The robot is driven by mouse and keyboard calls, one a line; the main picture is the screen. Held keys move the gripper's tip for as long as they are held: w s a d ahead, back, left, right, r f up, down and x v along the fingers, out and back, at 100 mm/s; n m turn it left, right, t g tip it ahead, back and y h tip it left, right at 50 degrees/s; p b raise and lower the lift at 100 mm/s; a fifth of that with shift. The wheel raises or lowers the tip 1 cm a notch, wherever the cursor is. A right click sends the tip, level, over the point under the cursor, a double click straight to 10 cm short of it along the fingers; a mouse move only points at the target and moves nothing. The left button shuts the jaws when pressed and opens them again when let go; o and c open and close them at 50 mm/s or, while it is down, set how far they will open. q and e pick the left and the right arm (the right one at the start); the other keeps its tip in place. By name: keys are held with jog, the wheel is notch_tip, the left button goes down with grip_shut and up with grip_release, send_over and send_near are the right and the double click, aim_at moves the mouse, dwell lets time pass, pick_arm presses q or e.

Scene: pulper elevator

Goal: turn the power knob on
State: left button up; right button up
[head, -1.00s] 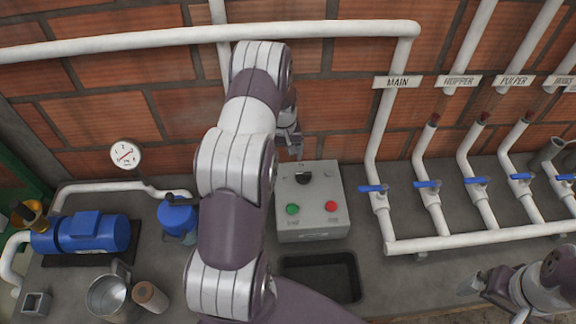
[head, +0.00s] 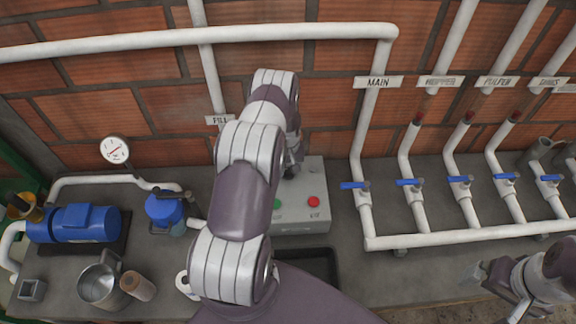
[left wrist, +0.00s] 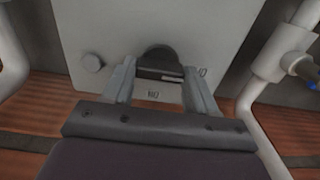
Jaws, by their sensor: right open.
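A grey control box (head: 313,180) with a red button (head: 314,202) and a partly covered green button (head: 277,203) sits on the counter. In the left wrist view, the black power knob (left wrist: 159,60) stands on the box's grey face (left wrist: 215,35). My left gripper (left wrist: 159,78) is open, with one finger to each side of the knob; I cannot tell whether either touches it. In the head view my left gripper (head: 292,168) is at the box top, and the arm hides the knob. My right gripper (head: 492,290) is open and empty at the lower right.
White pipes with blue valves (head: 409,182) stand right of the box. A dark tray (head: 318,262) lies in front of it. A blue pump (head: 75,223), a metal pitcher (head: 98,285) and a blue-topped container (head: 165,210) are to the left. A brick wall is behind.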

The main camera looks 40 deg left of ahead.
pick_arm(q)
jog(key=shift+a, duration=0.1)
jog(key=shift+f+m+b, duration=0.15)
jog(key=shift+m+b, duration=0.45)
jog(key=shift+b, duration=0.25)
jog(key=shift+w+f+m+b, duration=0.1)
jog(key=shift+m+b, duration=1.1)
jog(key=shift+b, duration=0.05)
jog(key=m+b, duration=0.3)
jog(key=m, duration=0.1)
jog(key=shift+m+b, duration=0.3)
jog(key=shift+b, duration=0.05)
jog(key=m+b, duration=0.3)
jog(key=m, duration=0.2)
jog(key=shift+r, duration=0.2)
jog(key=shift+r+m+b, duration=0.15)
jog(key=shift+m+b, duration=0.7)
jog(key=shift+m, duration=1.45)
